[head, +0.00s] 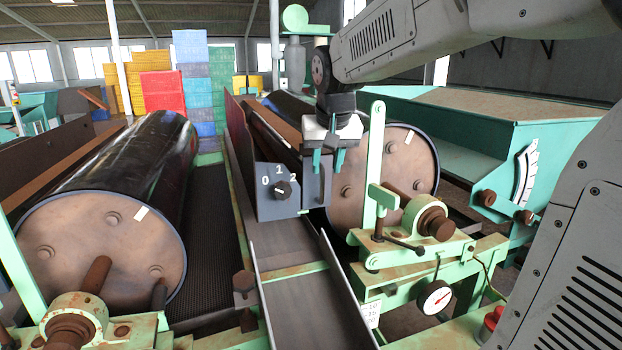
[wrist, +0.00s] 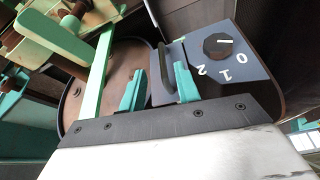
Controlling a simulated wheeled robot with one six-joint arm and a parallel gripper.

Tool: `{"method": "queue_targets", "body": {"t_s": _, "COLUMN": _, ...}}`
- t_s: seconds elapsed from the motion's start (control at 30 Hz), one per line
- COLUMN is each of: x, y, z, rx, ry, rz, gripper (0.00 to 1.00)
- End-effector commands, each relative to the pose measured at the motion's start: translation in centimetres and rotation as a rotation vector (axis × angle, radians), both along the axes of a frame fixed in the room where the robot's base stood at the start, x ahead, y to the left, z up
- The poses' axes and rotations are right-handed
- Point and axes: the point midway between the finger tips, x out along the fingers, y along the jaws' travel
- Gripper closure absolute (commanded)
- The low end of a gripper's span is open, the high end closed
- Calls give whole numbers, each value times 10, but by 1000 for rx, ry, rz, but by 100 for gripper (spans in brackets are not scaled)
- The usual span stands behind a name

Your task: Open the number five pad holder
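My gripper (head: 328,162) points down with its two teal fingertips apart; the wrist view also shows my gripper (wrist: 160,90) open. A small grey plate with a dark upright bar handle (head: 321,184) is just below the fingertips, beside a dial panel. In the wrist view the handle (wrist: 165,64) appears between and beyond the fingers, with no visible grip on it. I see no number five, so I cannot tell whether this plate is the number five pad holder.
The grey panel (head: 267,203) carries a black knob (head: 283,190) marked 0, 1, 2. A large drum (head: 345,205) with a green upright bar (head: 374,150) stands close right of my gripper. Another drum (head: 100,240) lies left. A metal chute (head: 310,300) runs below, with a gauge (head: 434,298) to its right.

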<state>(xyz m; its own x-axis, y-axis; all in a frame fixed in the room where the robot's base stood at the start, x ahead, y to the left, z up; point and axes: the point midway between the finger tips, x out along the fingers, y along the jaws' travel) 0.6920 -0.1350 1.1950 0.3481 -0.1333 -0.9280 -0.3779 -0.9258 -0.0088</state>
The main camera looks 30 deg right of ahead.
Motion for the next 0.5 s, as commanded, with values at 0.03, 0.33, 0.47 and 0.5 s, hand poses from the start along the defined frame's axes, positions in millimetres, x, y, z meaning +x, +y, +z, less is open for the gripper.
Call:
{"method": "queue_targets", "body": {"t_s": 0.03, "x": 6, "y": -3, "z": 1, "rx": -1, "ry": -6, "rz": -6, "gripper": 68}}
{"method": "queue_targets", "body": {"t_s": 0.33, "x": 22, "y": -6, "z": -29, "rx": -1, "ry": -7, "rz": -6, "gripper": 68}}
{"method": "queue_targets", "body": {"t_s": 0.47, "x": 30, "y": -8, "z": -48, "rx": -1, "ry": -7, "rz": -6, "gripper": 68}}
{"method": "queue_targets", "body": {"t_s": 0.5, "x": 32, "y": -9, "z": -53, "rx": -2, "ry": -8, "rz": -6, "gripper": 68}}
